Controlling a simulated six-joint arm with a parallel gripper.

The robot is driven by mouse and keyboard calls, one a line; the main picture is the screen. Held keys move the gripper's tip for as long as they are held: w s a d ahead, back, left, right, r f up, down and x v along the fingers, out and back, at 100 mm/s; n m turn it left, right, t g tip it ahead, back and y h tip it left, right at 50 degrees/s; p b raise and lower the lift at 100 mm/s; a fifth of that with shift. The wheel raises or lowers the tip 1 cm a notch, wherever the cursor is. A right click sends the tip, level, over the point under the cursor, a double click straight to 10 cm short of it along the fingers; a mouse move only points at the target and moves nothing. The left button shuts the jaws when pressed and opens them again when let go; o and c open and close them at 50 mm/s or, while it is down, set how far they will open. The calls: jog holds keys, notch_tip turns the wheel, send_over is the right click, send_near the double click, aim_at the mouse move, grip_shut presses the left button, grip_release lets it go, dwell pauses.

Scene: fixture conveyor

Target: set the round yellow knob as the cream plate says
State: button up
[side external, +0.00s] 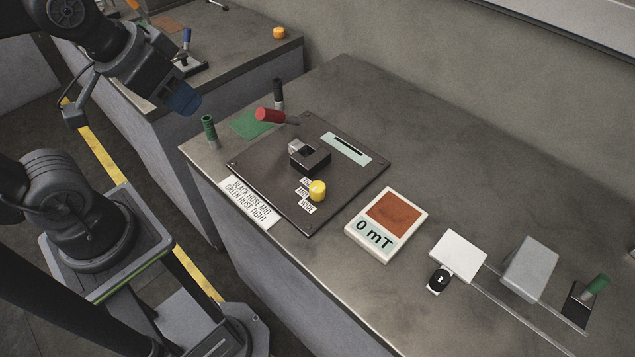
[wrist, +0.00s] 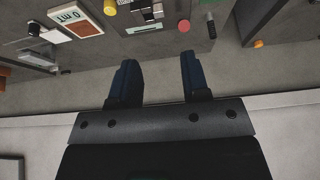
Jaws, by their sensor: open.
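The round yellow knob (side external: 317,190) sits at the front right of a dark square panel (side external: 262,192). Three small white labels (side external: 303,194) stand beside it; the middle one seems to read MID, the others are too small to read surely. I cannot tell where the knob points. My gripper (side external: 185,100) is open and empty, raised at the upper left, apart from the knob. In the wrist view, the blue fingers (wrist: 156,66) are apart and the knob (wrist: 110,7) shows at the top edge.
Green (side external: 209,130) and black (side external: 278,95) upright pieces stand behind. A "0 mT" display (side external: 386,224), white square (side external: 458,256) and grey block (side external: 530,269) lie right.

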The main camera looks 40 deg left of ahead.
jog(key=shift+o, duration=0.2)
jog(key=shift+o, duration=0.9)
jog(key=shift+w, duration=0.1)
jog(key=shift+o, duration=0.4)
jog(key=shift+w+d+r, duration=0.1)
jog(key=shift+w+d, duration=0.05)
jog(key=shift+w, duration=0.2)
jog(key=n+g+h, duration=0.3)
jog(key=n+g, duration=0.6)
send_over(317, 186)
jog(key=w+a, duration=0.4)
notch_tip(317, 186, down, 10)
jog(key=x, duration=1.4)
jog(key=shift+d, duration=0.25)
jog(key=shift+c, duration=0.3)
jog(key=c, duration=0.9)
